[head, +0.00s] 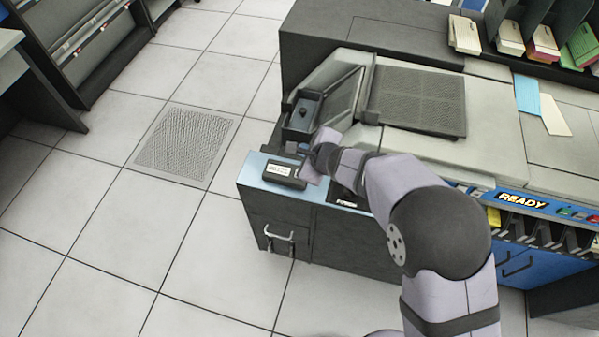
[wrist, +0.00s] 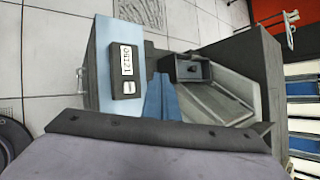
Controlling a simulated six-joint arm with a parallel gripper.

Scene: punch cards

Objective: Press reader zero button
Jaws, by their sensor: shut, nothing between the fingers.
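The reader's small dark counter box (head: 284,175) sits on the blue-grey top at the left end of the card machine. In the wrist view the counter box (wrist: 125,60) shows a white number window with small digits, too blurred to read surely. The fingertips appear apart from the button. In the head view my wrist partly covers the area beside the box.
A dark open hopper (head: 302,115) stands just behind the counter box, close to my fingers. A black ribbed plate (head: 418,98) lies on the machine top. A lit READY panel (head: 522,201) is at the right. Open tiled floor (head: 110,215) lies left of the machine.

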